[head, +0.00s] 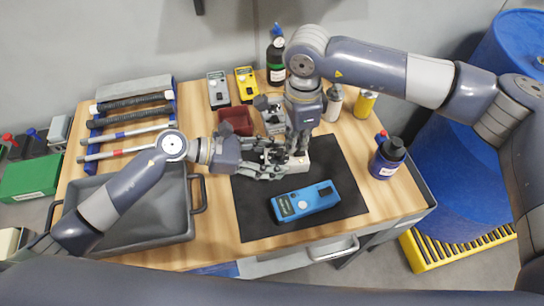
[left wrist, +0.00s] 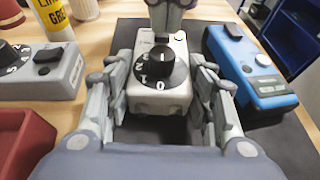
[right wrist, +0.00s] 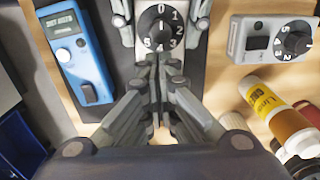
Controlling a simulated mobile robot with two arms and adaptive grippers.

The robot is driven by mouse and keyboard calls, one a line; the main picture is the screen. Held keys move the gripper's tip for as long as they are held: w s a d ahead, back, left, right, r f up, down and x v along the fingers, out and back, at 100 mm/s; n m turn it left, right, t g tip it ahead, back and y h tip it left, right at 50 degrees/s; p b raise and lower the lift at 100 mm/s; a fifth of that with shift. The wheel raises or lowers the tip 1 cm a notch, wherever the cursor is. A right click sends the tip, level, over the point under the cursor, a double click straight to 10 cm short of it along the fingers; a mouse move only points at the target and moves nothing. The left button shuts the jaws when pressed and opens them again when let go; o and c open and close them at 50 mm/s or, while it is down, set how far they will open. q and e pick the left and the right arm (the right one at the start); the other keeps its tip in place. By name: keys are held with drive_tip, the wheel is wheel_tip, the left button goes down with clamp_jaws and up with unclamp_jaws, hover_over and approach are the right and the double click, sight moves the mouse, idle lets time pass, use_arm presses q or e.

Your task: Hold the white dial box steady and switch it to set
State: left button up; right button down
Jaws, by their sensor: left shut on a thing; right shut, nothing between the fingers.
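The white dial box (head: 299,164) stands on the black mat (head: 345,200) in the head view, partly covered by my grippers. In the left wrist view the white dial box (left wrist: 160,98) shows a black numbered dial and a small dark part behind it. My left gripper (left wrist: 157,78) is shut on its sides. My right gripper (right wrist: 158,62) is shut and empty, pointing down over the end of the box beyond the dial (right wrist: 160,27). Its fingers hide that end, so I cannot tell whether they touch it. I cannot read a "set" mark.
A blue meter (head: 305,202) lies on the mat in front. A grey dial box (right wrist: 270,40) and a red bin (head: 236,121) stand behind. A dark tray (head: 150,235) is at left. Bottles, including a blue one (head: 387,158), stand at right and back. The mat's right side is clear.

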sight(298, 155)
drive_tip(key=shift+f, duration=0.25)
